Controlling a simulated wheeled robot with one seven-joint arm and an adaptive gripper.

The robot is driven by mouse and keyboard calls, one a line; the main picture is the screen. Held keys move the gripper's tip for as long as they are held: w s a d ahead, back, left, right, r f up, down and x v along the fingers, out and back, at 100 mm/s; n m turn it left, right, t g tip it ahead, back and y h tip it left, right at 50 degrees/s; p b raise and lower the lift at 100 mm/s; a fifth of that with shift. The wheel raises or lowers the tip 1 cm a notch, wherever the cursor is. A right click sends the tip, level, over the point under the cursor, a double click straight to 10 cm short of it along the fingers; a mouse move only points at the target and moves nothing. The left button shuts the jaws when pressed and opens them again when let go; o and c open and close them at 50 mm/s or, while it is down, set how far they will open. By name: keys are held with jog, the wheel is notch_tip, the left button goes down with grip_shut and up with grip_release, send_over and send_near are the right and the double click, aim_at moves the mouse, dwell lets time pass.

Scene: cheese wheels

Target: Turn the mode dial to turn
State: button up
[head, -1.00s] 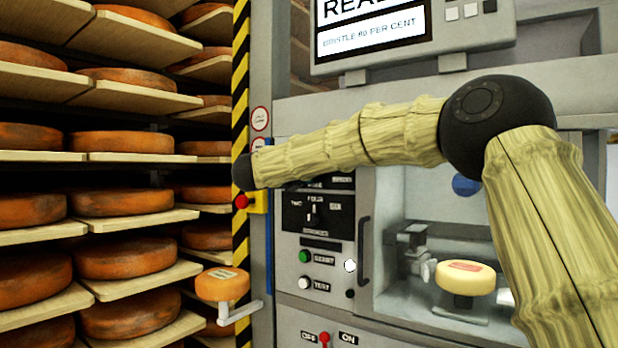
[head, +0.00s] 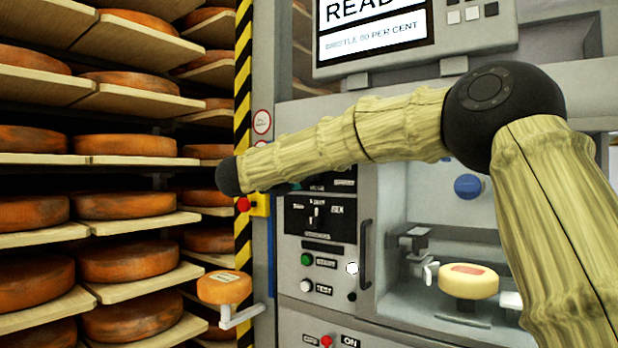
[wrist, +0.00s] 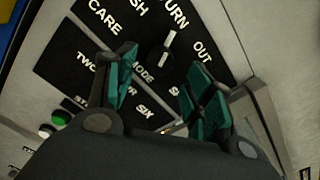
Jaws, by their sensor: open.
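The mode dial (wrist: 167,47) is a dark round knob with a white mark, on a black plate lettered CARE, TURN and OUT, with one word cut to SH. Its white mark lies toward the TURN lettering (wrist: 177,14); I cannot tell if it sits exactly there. My gripper (wrist: 162,62) is open in the wrist view, its green-padded fingers apart, one on either side below the knob. I see no clear contact with the knob. In the head view my arm covers most of the mode plate and the gripper.
A lower plate (head: 320,216) carries another dial, lettered TWO and SIX in the wrist view. Green (head: 306,259) and white (head: 306,286) buttons sit beneath it. A dark handle (head: 365,255) and a bay with a cheese wheel (head: 468,280) are at right. Cheese shelves (head: 140,160) stand left.

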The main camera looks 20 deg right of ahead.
jog(key=v, duration=0.7)
dwell(0.3)
